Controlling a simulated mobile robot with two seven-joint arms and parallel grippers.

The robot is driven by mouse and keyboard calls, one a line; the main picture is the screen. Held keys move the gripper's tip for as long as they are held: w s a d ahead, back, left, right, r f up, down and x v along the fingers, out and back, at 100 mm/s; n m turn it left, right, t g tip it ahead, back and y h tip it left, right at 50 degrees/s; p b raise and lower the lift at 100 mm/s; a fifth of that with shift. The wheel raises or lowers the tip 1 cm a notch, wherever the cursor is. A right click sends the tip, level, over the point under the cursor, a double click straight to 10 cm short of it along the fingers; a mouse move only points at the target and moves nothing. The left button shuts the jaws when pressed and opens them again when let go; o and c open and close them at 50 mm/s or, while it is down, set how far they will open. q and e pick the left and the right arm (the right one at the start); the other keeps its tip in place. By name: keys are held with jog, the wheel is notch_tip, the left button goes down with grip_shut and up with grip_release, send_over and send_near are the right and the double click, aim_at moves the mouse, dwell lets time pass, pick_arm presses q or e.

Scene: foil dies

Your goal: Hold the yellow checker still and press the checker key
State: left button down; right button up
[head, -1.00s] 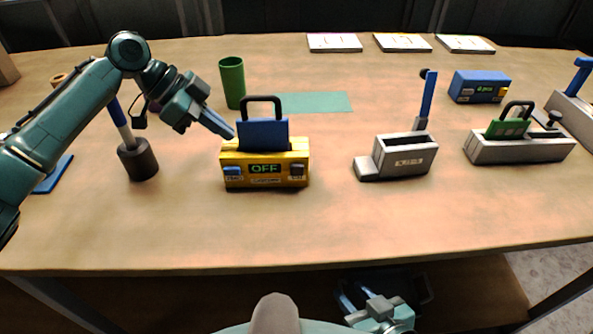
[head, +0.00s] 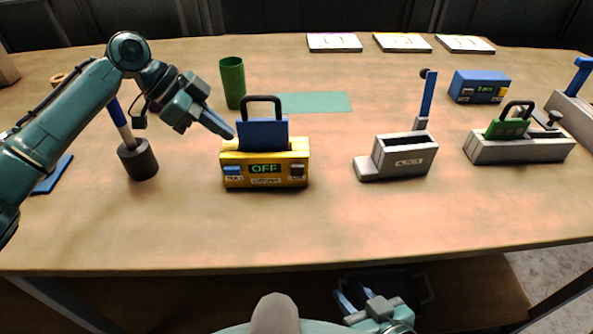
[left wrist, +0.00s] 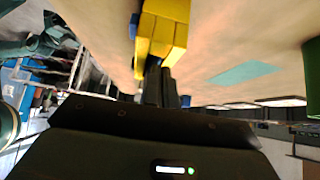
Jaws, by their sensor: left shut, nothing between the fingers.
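The yellow checker (head: 265,178) stands on the table left of centre, its display reading OFF. A blue die (head: 262,134) with a black handle sits upright in its top. A blue key (head: 232,171) is at the checker's front left and a dark key (head: 297,171) at its front right. My left gripper (head: 230,135) is shut and empty, its tips close to the checker's upper left corner. In the left wrist view the fingers (left wrist: 158,82) point at the yellow checker (left wrist: 160,35); contact is unclear. My right gripper (head: 358,296) hangs open below the table's front edge, away from the checker.
A dark holder (head: 138,162) with a blue-handled tool stands left of the checker, under my left arm. A green cup (head: 232,84) is behind. Grey fixtures (head: 405,158) (head: 520,148) and a blue counter box (head: 480,86) are to the right. The table in front of the checker is clear.

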pick_arm(q)
jog(key=shift+f+b, duration=0.3)
jog(key=shift+f, duration=0.5)
pick_arm(e)
jog(key=shift+f, duration=0.25)
pick_arm(q)
jog(key=shift+s+f, duration=0.1)
jog(key=shift+f, duration=0.2)
dwell(0.8)
